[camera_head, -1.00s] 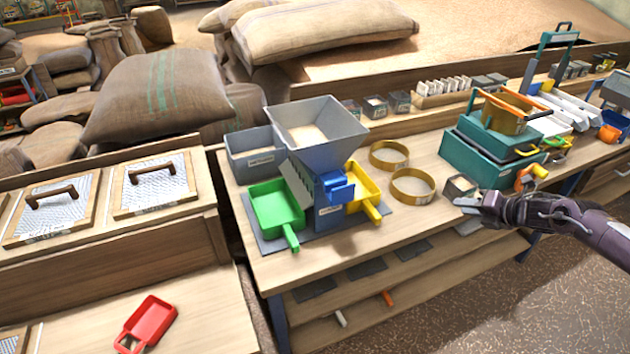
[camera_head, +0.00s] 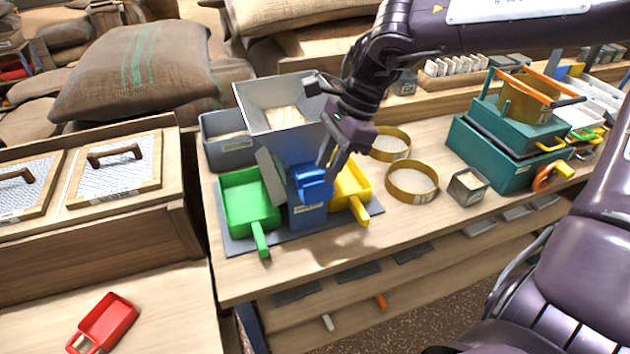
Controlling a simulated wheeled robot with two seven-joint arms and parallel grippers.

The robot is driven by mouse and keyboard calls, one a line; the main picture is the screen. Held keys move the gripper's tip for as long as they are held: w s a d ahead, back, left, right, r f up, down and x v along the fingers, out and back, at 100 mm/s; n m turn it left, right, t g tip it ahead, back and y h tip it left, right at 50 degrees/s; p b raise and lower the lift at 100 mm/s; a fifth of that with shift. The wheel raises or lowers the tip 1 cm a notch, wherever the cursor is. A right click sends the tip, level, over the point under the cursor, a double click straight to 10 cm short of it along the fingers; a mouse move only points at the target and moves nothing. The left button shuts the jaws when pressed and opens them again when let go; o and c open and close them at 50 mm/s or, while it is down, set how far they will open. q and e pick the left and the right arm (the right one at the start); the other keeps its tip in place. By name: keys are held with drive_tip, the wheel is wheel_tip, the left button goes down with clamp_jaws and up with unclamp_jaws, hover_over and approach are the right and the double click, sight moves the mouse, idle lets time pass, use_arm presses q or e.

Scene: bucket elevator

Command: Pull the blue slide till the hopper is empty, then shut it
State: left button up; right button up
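The grey hopper (camera_head: 252,112) stands on the bench with pale grain (camera_head: 284,118) in it. Below its outlet is a blue body with the blue slide (camera_head: 313,181) at its front. A green scoop tray (camera_head: 247,203) lies left of the outlet and a yellow one (camera_head: 352,186) right of it. My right gripper (camera_head: 328,163) reaches down from the upper right. Its fingers look spread and empty, just above and behind the blue slide; contact cannot be told. It hides the hopper's right side. My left gripper is not in view.
Two brass rings (camera_head: 412,181) and a small grey box (camera_head: 468,187) stand right of the yellow tray. Teal cases (camera_head: 490,155) stand farther right. A grey bin (camera_head: 226,141) sits behind left. A red scoop (camera_head: 104,323) lies on the lower left bench. The bench front is clear.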

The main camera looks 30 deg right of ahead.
sight(318, 182)
drive_tip(key=shift+p+x, duration=0.35)
drive_tip(key=shift+x, duration=2.45)
drive_tip(key=shift+w, duration=0.1)
drive_tip(key=shift+c, duration=0.5)
clamp_jaws()
